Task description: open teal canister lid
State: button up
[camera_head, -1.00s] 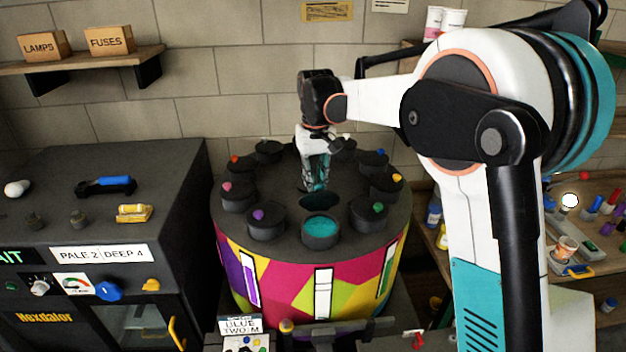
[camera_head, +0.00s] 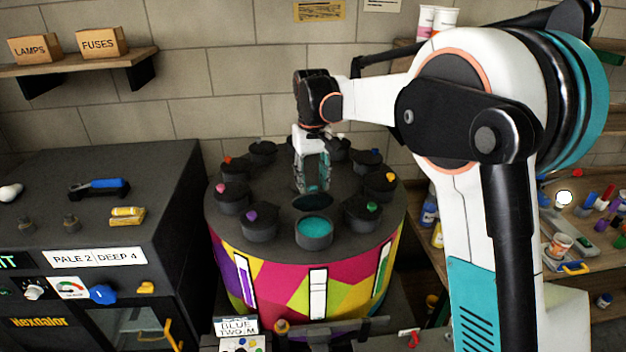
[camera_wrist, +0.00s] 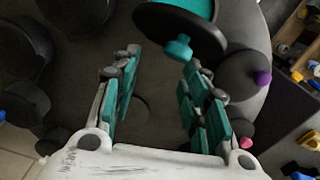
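The teal canister (camera_head: 314,241) stands at the near side of the drum top, its round mouth showing teal contents. Its dark lid (camera_head: 313,203) is swung up and back behind the mouth. In the wrist view the lid (camera_wrist: 150,20) shows as a dark disc with a teal knob (camera_wrist: 178,48), and the teal contents show beyond it. My gripper (camera_head: 312,187) is just behind the lid, pointing down. In the wrist view my gripper (camera_wrist: 160,65) has its teal-padded fingers apart with nothing between them; the knob lies just beyond the right fingertip.
Several other dark canisters with coloured knobs ring the drum top, including a purple-knobbed one (camera_head: 259,222) and a green-knobbed one (camera_head: 362,214). A dark cabinet (camera_head: 90,180) stands to the left. A cluttered shelf (camera_head: 570,250) is at the right. The drum's centre is bare.

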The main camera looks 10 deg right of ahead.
notch_tip(320, 180, up, 12)
dwell(0.5)
jog(key=shift+a, duration=0.1)
